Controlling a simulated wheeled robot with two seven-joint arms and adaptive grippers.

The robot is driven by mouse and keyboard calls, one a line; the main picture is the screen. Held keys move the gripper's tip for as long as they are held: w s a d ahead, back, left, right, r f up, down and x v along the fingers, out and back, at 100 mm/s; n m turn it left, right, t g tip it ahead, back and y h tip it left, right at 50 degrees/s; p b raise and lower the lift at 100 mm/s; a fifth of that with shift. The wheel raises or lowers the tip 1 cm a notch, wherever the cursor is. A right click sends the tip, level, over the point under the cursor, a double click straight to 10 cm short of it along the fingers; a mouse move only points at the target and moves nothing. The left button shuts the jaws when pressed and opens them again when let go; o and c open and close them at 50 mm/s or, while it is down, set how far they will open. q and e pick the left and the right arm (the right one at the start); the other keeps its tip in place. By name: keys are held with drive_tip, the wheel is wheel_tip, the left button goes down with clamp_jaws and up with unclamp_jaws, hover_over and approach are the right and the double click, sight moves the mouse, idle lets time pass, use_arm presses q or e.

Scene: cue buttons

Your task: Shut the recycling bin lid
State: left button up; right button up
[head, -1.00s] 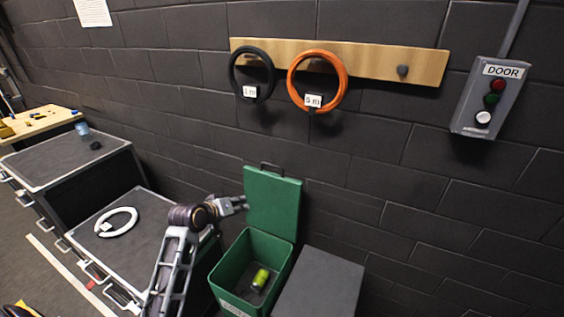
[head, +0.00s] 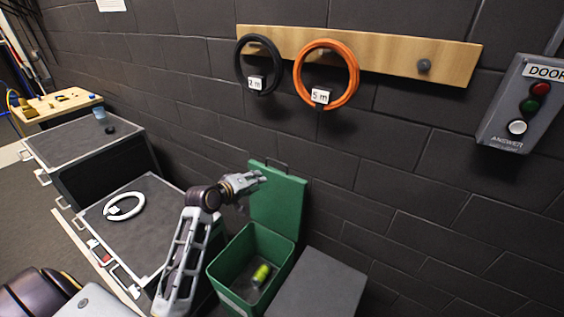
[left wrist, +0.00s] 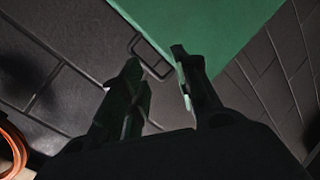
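The green recycling bin (head: 233,300) stands open on the floor by the wall, with a yellow-green can (head: 261,275) inside. Its green lid (head: 278,205) stands raised at the back, close to the wall. A dark wire handle (head: 268,163) is on the lid's top edge. My left gripper (head: 262,176) is at the upper left of the lid, just beside it in the head view. In the left wrist view the lid (left wrist: 200,25) and its handle (left wrist: 150,58) lie ahead of the two parted fingers (left wrist: 160,82). I cannot tell whether they touch. My right gripper is not in view.
A dark box (head: 318,285) stands right of the bin. A dark case (head: 150,225) with a white ring (head: 124,206) stands to its left. A black coil (head: 239,62), an orange coil (head: 299,75) and a door panel (head: 520,105) hang on the wall above.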

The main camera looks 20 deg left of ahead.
use_arm(q)
drive_tip(key=r+n, duration=0.1)
drive_tip(key=n, duration=0.1)
drive_tip(key=w+n+t, duration=0.1)
drive_tip(key=r+n, duration=0.1)
drive_tip(key=n, duration=0.1)
drive_tip(key=shift+w+d+r+n+t, duration=0.1)
drive_tip(key=shift+w+r+n+t, duration=0.2)
drive_tip(key=shift+w, duration=0.05)
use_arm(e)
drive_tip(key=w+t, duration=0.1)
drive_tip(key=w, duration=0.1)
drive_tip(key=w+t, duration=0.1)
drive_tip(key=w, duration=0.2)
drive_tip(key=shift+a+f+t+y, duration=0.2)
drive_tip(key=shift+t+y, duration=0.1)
use_arm(q)
drive_tip(key=shift+w, duration=0.1)
approach(278, 163)
drive_tip(key=shift+w, duration=0.8)
drive_tip(key=shift+f+p+x, duration=0.15)
drive_tip(key=shift+x, duration=1.9)
drive_tip(key=shift+f+p+x, duration=0.15)
drive_tip(key=shift+x, duration=1.95)
drive_tip(key=shift+w+f, duration=0.15)
drive_tip(key=shift+w, duration=0.15)
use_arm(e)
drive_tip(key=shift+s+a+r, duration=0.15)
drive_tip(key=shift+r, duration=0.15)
